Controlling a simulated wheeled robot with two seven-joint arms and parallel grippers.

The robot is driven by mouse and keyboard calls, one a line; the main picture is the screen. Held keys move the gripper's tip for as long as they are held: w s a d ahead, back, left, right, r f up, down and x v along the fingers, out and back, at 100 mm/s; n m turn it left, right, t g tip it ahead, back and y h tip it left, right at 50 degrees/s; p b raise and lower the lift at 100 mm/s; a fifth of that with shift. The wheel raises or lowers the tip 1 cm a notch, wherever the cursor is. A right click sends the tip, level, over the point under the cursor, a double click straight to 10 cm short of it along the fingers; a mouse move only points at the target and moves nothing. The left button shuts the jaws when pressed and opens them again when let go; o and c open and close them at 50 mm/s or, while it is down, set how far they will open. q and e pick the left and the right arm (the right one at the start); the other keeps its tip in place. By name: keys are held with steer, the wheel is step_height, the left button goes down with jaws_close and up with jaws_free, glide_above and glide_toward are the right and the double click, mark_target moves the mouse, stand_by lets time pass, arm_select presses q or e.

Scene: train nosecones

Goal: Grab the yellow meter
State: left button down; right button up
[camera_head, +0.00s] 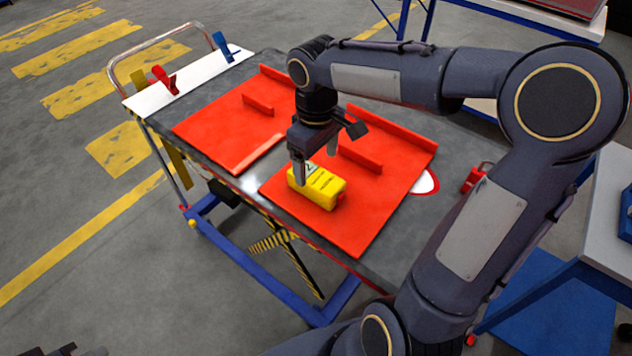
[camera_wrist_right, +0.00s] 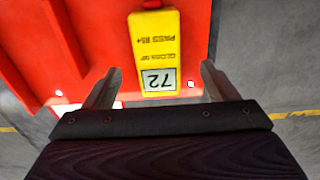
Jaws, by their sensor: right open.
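The yellow meter (camera_head: 322,188) lies on the nearer red panel on the cart, close to the panel's left edge. In the wrist view the meter (camera_wrist_right: 157,50) shows its label with "72" and runs upward from between the fingers. My right gripper (camera_head: 315,168) is open, pointing down at the meter's far-left end. In the wrist view its two fingers (camera_wrist_right: 160,72) stand on either side of the meter's labelled end, with a gap on each side. The meter looks free of the gripper. My left gripper's jaws are not seen.
The red panel (camera_head: 352,225) has a raised rib (camera_head: 361,158) behind the meter. A second red panel (camera_head: 215,130) lies farther left on the dark cart top. Red (camera_head: 163,80) and blue (camera_head: 222,46) clamps stand on the white strip. A red padlock-like item (camera_head: 477,177) sits at right.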

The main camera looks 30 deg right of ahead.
mark_target(316, 175)
steer(key=f, duration=0.6)
steer(key=shift+w+d+f+p, duration=0.1)
steer(key=shift+w+f+p, duration=0.15)
steer(key=shift+p, duration=0.15)
steer(key=shift+c, duration=0.3)
steer(key=shift+r, duration=0.15)
steer(key=c, duration=1.4)
